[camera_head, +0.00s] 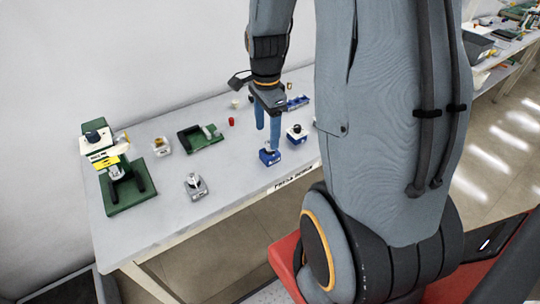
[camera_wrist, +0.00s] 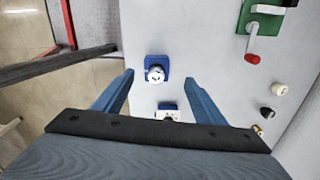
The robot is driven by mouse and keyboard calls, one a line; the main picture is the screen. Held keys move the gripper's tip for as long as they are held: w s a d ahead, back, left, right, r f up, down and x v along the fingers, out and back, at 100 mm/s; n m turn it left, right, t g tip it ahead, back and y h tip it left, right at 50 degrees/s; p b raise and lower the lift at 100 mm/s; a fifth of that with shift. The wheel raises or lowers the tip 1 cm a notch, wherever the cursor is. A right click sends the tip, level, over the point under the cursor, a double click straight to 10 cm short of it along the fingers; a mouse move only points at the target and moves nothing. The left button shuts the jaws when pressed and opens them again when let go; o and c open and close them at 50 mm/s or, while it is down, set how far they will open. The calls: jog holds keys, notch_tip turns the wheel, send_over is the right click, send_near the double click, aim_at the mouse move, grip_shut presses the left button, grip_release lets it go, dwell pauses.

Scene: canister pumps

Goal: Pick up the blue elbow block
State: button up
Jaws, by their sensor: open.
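A blue block with a pale round fitting on top, which looks like the blue elbow block (camera_head: 269,157), stands on the table near its front edge. It also shows in the wrist view (camera_wrist: 148,61), between the tips of my two fingers. My gripper (camera_head: 267,138) points down over it with its blue fingers apart and nothing held. In the wrist view my gripper (camera_wrist: 159,77) has one finger on each side of the block. Whether a finger touches it I cannot tell.
A second blue-and-white block (camera_head: 297,136) stands close by on the right. A blue tray (camera_head: 297,103) lies behind it. A red piece (camera_head: 231,121), a green fixture (camera_head: 200,138), a grey block (camera_head: 195,187) and a green stand (camera_head: 122,190) are left. The table between is clear.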

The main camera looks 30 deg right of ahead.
aim_at(270, 155)
jog(key=f, duration=0.2)
jog(key=f+p, duration=0.1)
jog(key=f, duration=0.3)
jog(key=shift+s+d+p, duration=0.15)
jog(key=shift+s+p, duration=0.25)
jog(key=shift+w+f, duration=0.1)
jog(key=shift+f, duration=0.45)
jog(key=c, duration=1.3)
